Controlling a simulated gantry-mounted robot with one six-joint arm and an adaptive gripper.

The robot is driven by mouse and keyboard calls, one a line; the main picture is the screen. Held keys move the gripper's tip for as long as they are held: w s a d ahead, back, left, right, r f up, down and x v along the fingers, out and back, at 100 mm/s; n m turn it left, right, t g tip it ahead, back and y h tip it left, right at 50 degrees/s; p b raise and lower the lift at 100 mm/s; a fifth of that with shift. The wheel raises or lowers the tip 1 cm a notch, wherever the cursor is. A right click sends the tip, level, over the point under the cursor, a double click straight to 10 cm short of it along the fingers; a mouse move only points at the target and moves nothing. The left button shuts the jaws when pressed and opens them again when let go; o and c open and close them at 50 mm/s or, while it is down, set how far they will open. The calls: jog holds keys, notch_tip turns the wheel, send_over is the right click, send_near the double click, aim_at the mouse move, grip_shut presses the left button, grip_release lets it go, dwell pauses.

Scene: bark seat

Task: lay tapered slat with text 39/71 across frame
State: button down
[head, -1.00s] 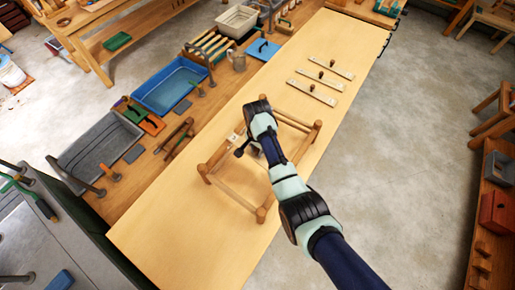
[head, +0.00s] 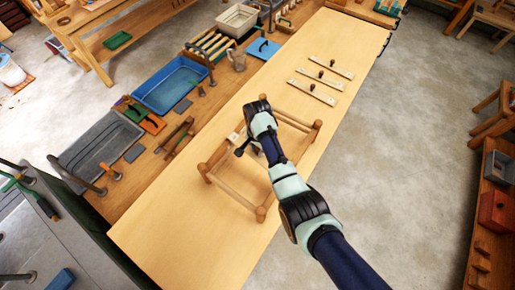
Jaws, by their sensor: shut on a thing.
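The wooden seat frame (head: 236,194) lies on the long light-wood table, with a short post at each corner. My gripper (head: 246,150) is over the far left part of the frame, mostly hidden by my own arm. It is shut on a pale slat (head: 233,138), of which only a small bit shows beside the gripper. The slat's text is not visible, and I cannot tell whether it touches the frame. Three pale slats with dark knobs (head: 311,93) lie side by side on the table beyond the frame.
A blue tray (head: 170,88), a grey tray (head: 102,150) and hand tools stand along the left side.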

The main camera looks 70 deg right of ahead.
jog(key=shift+f, duration=0.25)
jog(key=c, duration=0.5)
grip_release()
jog(key=shift+c, duration=0.2)
notch_tip(320, 180, up, 7)
jog(key=p, duration=0.7)
dwell(0.4)
